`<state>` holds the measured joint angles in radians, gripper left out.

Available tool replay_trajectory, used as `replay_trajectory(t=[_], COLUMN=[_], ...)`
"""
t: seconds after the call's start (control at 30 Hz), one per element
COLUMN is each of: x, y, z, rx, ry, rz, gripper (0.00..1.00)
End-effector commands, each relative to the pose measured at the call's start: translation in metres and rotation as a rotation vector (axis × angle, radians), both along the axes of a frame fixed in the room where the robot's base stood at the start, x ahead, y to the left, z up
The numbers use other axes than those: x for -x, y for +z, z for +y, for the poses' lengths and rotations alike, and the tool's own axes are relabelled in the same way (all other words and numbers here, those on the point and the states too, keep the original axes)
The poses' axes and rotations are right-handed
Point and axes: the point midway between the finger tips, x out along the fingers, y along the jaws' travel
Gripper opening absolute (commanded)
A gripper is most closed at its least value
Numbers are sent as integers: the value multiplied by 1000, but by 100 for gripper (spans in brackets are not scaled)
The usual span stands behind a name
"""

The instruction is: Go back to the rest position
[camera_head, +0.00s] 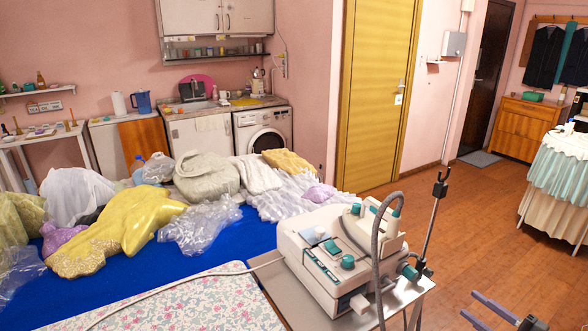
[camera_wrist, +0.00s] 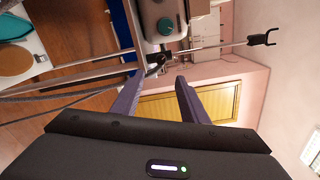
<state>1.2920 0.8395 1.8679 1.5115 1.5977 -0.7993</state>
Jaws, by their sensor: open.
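My gripper (camera_head: 480,308) shows at the bottom right corner of the head view, over the wooden floor, with its two fingers apart and nothing between them. In the wrist view my gripper (camera_wrist: 158,82) has both dark fingers spread and empty. The white and teal steam station (camera_head: 345,250) stands on a small metal stand to the left of my gripper, apart from it. Part of the station also shows at the top of the wrist view (camera_wrist: 165,20). A grey hose (camera_head: 378,260) arches up from it.
A metal pole (camera_head: 431,225) with a hook rises beside the steam station, near my gripper. A floral ironing surface (camera_head: 200,305) and a blue table (camera_head: 258,237) heaped with garments lie left. Wooden floor (camera_head: 490,245) is free at the right. A skirted table (camera_head: 555,195) stands far right.

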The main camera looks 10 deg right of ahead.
Motion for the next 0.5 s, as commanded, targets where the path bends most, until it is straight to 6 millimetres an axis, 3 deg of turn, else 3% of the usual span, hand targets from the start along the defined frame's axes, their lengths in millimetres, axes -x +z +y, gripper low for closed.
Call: replay_trajectory(t=[0.2,0.4,0.5], x=[2,20,30], y=[-13,-51,-58], z=[3,40,58], rx=[-64,-151,-161], ry=[10,94,141], rz=[78,269,360], gripper=[40,40,40])
